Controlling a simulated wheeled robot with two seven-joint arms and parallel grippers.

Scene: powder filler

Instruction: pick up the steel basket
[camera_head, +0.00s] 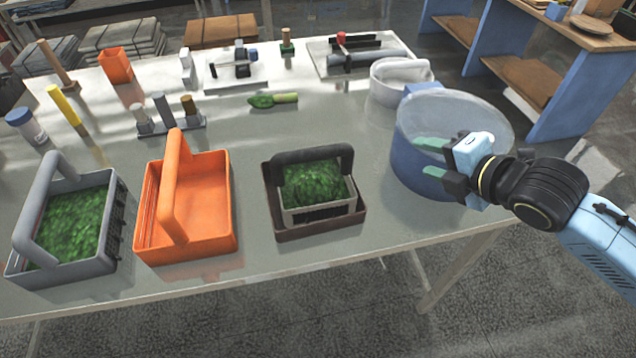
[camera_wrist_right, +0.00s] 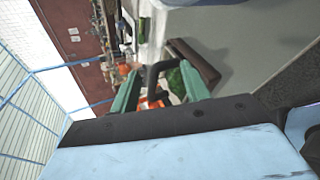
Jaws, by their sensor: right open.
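A small light-grey basket (camera_head: 318,213) with a dark arched handle and green contents stands in a brown tray (camera_head: 275,222) at the table's front middle. A larger grey basket (camera_head: 60,272), also with green contents, stands at the far left. I cannot tell by look which one is steel. My right gripper (camera_head: 424,158) is open and empty, right of the small basket and apart from it, overlapping the blue pot in the picture. In the right wrist view, the small basket's dark handle (camera_wrist_right: 152,74) shows beyond the green fingers. My left gripper is not in view.
An orange basket (camera_head: 215,200) stands between the two grey ones. The large blue pot (camera_head: 415,170) stands at the table's right, a white bowl (camera_head: 385,92) behind it. Several small tools and a bottle (camera_head: 27,127) are further back. The table's middle is mostly clear.

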